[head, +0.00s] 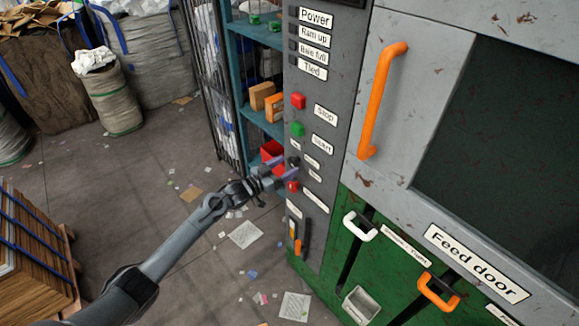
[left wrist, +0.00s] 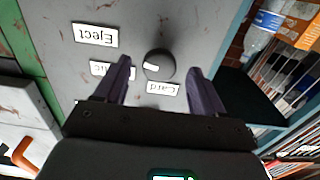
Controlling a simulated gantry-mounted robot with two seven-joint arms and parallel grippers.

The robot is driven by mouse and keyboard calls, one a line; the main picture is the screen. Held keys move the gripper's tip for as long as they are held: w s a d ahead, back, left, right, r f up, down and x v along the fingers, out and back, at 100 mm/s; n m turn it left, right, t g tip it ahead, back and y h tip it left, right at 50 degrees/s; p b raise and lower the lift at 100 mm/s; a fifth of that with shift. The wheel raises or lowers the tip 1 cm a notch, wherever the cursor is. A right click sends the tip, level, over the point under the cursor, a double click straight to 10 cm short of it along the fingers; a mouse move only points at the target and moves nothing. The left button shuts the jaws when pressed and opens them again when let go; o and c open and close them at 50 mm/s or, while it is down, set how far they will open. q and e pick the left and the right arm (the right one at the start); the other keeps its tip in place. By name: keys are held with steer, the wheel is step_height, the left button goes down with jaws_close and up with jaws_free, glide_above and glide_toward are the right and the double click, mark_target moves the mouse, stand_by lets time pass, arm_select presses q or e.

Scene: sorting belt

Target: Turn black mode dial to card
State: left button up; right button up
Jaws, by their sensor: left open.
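The black mode dial (head: 293,161) is on the grey control panel, below the red and green buttons. In the left wrist view, which sees the panel upside down, the round dial (left wrist: 161,62) has a white mark on its left side, facing a partly covered label (left wrist: 100,69). The Card label (left wrist: 163,89) lies just below the dial in that view. My left gripper (head: 286,167) is open, its two purple fingers reaching toward the panel on either side of the dial. I cannot tell whether they touch it. My right gripper is out of view.
An Eject label (left wrist: 95,33) is near the dial. A red button (head: 293,187) sits just below the dial, and a green button (head: 297,129) above. An orange handle (head: 383,100) stands out at right. A shelf (head: 257,33) with boxes stands behind the panel. The littered floor at left is open.

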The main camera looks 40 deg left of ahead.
arm_select(q)
steer(key=shift+x, duration=1.2)
steer(key=shift+c, duration=0.5)
steer(key=c, duration=1)
